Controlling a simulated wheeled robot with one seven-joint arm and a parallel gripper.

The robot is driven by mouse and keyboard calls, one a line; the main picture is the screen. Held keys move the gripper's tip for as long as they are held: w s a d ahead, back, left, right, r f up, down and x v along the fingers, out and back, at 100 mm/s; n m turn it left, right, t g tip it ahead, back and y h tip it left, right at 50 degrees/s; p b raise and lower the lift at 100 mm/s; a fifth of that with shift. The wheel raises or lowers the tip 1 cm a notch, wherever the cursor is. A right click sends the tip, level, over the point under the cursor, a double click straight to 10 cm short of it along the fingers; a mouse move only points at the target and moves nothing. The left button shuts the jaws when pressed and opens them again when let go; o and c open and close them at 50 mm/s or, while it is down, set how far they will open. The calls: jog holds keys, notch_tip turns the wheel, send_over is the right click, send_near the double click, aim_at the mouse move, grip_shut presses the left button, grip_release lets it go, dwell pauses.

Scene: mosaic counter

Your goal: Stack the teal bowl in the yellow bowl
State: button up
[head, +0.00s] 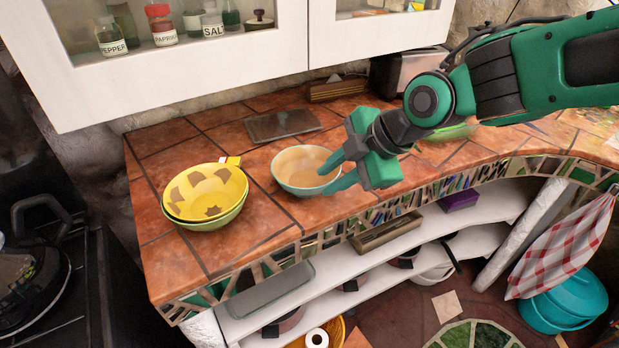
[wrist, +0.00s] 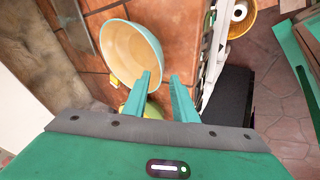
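The teal bowl (head: 297,160) stands upright and empty on the tiled counter, with a tan inside; it also fills the upper middle of the wrist view (wrist: 130,50). My gripper (head: 333,181) is at its front right side in the head view. Its two fingers are apart, with the tips close to the bowl's rim (wrist: 163,80). One finger overlaps the bowl and the other appears outside it; I cannot tell whether they touch. The yellow bowl (head: 200,190), with brown patches, sits to the left with a green outer side. A small yellow part shows behind my fingers (wrist: 152,111).
A small yellow-and-white item (head: 232,162) is at the yellow bowl's back edge. A dark flat board (head: 283,125) and a wooden box (head: 337,90) lie behind. White cabinets (head: 200,60) hang above. The counter's front edge is close. Bare tiles separate the two bowls.

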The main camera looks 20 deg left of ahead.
aim_at(317, 187)
jog(key=shift+x, duration=3)
grip_shut()
